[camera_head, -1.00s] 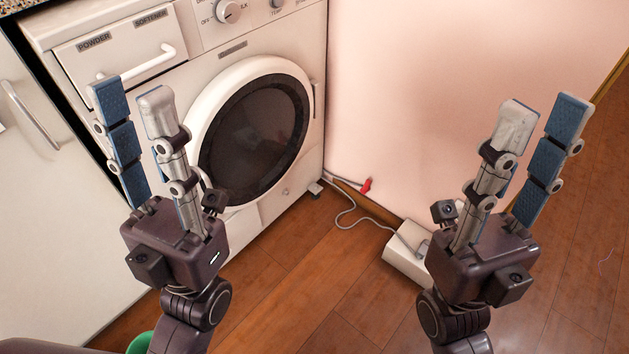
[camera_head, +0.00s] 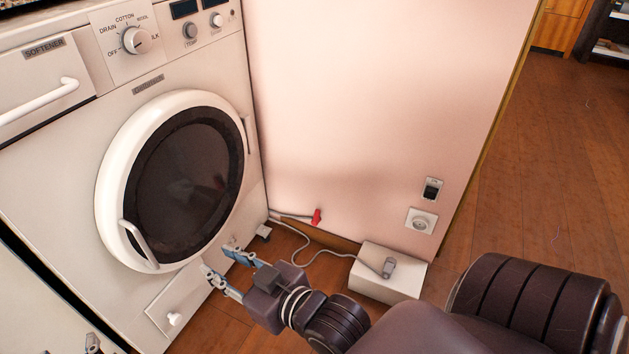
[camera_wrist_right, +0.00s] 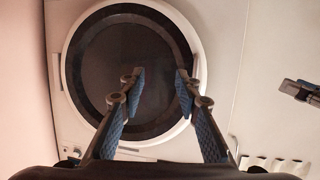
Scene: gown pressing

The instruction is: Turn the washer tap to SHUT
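The washer tap shows as a small red handle (camera_head: 316,216) on a short pipe, low on the pink wall just right of the washer, in the head view. I cannot read its setting. My right gripper (camera_head: 224,268) is open and empty, in front of the washer's lower right part, left of and below the tap in the picture, apart from it. In the right wrist view its two blue-padded fingers (camera_wrist_right: 159,77) stand apart before the washer door; I do not make out the tap there. Only a bit of my left gripper (camera_head: 92,343) shows at the bottom left edge.
The washer (camera_head: 70,140) has its round door (camera_head: 188,180) shut. A grey cord runs over the floor to a white box (camera_head: 385,284) at the wall's foot. A wall socket (camera_head: 421,221) is above it. Wooden floor (camera_head: 560,170) is clear at the right.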

